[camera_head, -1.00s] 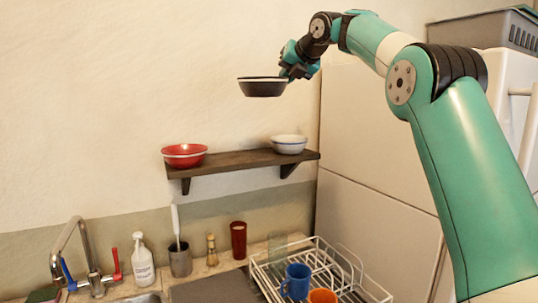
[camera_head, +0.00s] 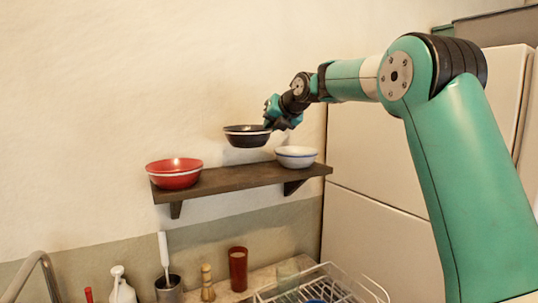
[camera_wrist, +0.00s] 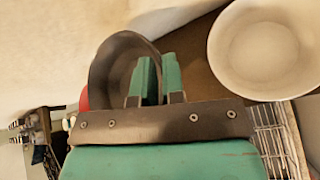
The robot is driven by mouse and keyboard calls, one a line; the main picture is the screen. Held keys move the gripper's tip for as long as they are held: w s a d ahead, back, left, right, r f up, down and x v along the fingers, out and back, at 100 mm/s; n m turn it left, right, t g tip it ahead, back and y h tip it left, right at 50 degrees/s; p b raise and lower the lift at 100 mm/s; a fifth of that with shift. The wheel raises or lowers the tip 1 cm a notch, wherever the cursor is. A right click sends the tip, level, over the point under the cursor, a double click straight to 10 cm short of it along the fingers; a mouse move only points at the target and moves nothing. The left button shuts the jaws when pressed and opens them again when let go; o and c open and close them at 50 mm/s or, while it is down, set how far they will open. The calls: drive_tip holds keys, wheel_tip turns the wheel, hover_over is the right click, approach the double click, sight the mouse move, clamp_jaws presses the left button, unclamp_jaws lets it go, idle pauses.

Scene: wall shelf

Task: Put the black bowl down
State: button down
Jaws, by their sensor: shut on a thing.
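The black bowl (camera_head: 247,138) is upright in the head view, held in the air a little above the shelf (camera_head: 232,181), over the space between the red bowl and the white bowl. My gripper (camera_head: 269,122) is shut on the right side of its rim. In the wrist view the black bowl (camera_wrist: 117,60) shows at the fingertips (camera_wrist: 152,75), with its lower part hidden by the gripper. The shelf surface (camera_wrist: 185,48) shows brown behind it.
A red bowl (camera_head: 174,173) stands at the shelf's left end. A white bowl (camera_head: 297,156) stands near its right end, close to my gripper; it also shows in the wrist view (camera_wrist: 262,48). Bare shelf lies between them. A dish rack (camera_head: 335,285) and a fridge (camera_head: 375,200) are at the right.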

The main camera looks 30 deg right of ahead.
wheel_tip(320, 180, down, 8)
drive_tip(key=shift+p, duration=0.7)
drive_tip(key=c, duration=1.2)
unclamp_jaws()
drive_tip(key=b+v, duration=0.5)
drive_tip(key=v, duration=0.7)
drive_tip(key=s+a+f+m+g+y, duration=0.25)
drive_tip(key=s+a+f+m, duration=0.3)
drive_tip(key=a, duration=0.35)
drive_tip(key=s+a+f+m+g+y, duration=0.1)
drive_tip(key=s+a+f+m+g, duration=0.2)
drive_tip(key=s+a+f+m, duration=0.4)
drive_tip(key=s+a+f+m+g, duration=0.2)
drive_tip(key=s+a+f+m, duration=0.1)
drive_tip(key=s, duration=0.4)
drive_tip(key=s+a+f+m+g, duration=0.2)
drive_tip(key=s+a+f+m, duration=0.1)
drive_tip(key=s+m, duration=0.2)
drive_tip(key=s+a+f+m+g, duration=0.2)
drive_tip(key=s+a+f+m, duration=0.1)
drive_tip(key=s, duration=0.7)
drive_tip(key=shift+m, duration=0.65)
